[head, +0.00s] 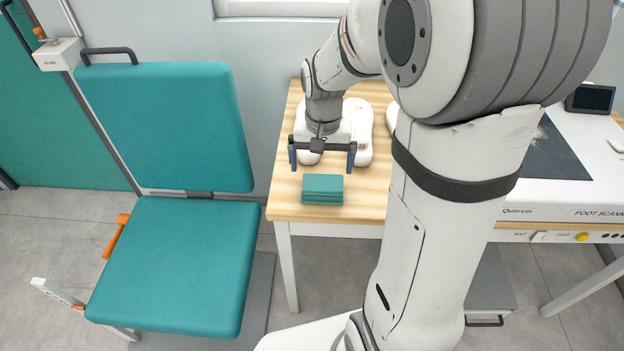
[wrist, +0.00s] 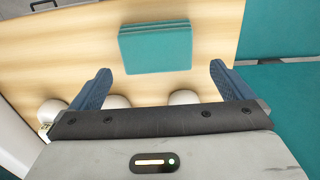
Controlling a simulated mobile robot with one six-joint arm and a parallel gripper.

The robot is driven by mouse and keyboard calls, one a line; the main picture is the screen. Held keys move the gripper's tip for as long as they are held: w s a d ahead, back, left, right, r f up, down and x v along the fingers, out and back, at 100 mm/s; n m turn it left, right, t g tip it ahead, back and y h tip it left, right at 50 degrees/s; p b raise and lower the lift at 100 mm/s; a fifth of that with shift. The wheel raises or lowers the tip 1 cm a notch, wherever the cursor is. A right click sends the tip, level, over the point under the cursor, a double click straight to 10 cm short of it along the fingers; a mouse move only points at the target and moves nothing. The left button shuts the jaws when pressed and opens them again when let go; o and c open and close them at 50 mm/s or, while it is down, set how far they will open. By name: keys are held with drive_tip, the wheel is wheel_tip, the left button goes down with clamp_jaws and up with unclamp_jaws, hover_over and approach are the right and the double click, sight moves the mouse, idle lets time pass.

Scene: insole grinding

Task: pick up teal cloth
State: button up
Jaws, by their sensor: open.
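The teal cloth (head: 322,189) lies folded in layers on the wooden table, close to its front edge. It also shows in the wrist view (wrist: 155,47), ahead of the fingertips and roughly between their lines. My gripper (head: 322,160) is open and empty above the table, just behind the cloth in the head view. Its two blue fingers (wrist: 160,80) are spread wider than the cloth and are apart from it.
White foot-shaped forms (head: 358,120) stand on the wooden table (head: 283,200) behind and beside my gripper. A teal chair (head: 185,260) is at the left. A foot scanner (head: 560,195) is at the right. Bare tabletop surrounds the cloth.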

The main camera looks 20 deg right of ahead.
sight(322, 182)
wheel_tip(322, 182, down, 7)
drive_tip(key=shift+s+d, duration=0.1)
drive_tip(key=shift+s, duration=0.05)
drive_tip(key=shift+c, duration=0.3)
drive_tip(key=c, duration=0.6)
